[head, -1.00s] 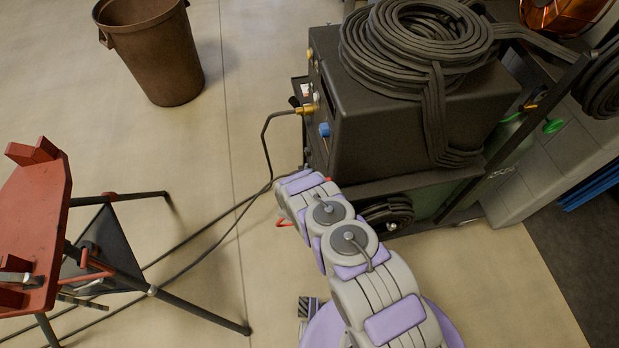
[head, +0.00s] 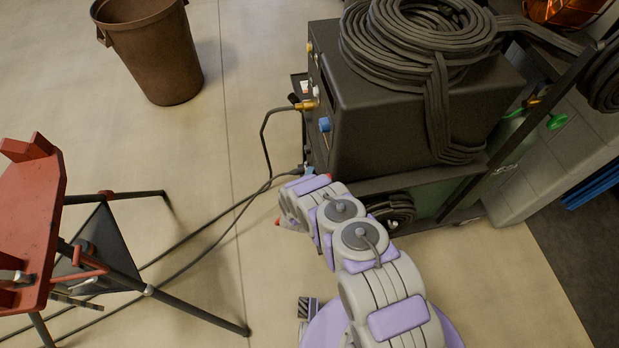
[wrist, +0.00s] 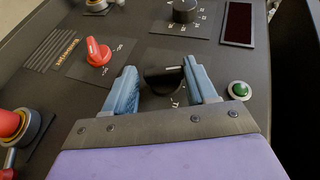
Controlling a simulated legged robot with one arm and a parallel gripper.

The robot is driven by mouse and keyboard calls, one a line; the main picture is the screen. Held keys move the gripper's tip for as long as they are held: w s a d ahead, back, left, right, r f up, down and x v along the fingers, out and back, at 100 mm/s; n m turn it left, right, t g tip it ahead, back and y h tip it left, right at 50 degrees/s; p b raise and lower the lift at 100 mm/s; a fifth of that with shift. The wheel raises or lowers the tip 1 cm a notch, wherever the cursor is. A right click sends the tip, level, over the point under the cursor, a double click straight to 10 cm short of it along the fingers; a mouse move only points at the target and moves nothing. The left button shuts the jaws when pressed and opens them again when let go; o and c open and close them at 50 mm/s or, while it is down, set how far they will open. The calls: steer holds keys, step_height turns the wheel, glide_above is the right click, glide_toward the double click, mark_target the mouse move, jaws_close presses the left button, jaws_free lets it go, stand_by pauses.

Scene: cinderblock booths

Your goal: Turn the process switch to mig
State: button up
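In the wrist view the welder's front panel fills the picture. A black rotary knob (wrist: 163,82) with a pale pointer line sits between the blue fingers of my gripper (wrist: 160,68). The fingers are apart, with a gap on the knob's left side; the right finger is close to its right end. The knob's lower part and most of its markings are hidden or too small to read. A red knob (wrist: 98,52) is to the left and another black knob (wrist: 184,10) above. In the head view my gripper is at the front of the dark welder (head: 420,120), mostly hidden by my arm.
A green button (wrist: 239,90), a dark red display (wrist: 238,23) and a red push button (wrist: 12,124) surround the knob. Cables (head: 235,205) cross the floor.

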steer(key=o, duration=0.3)
steer(key=shift+o, duration=0.2)
steer(key=p+v, duration=0.6)
steer(key=v, duration=1.1)
steer(key=shift+s+p, duration=0.2)
steer(key=shift+p, duration=0.2)
steer(key=shift+d, duration=0.1)
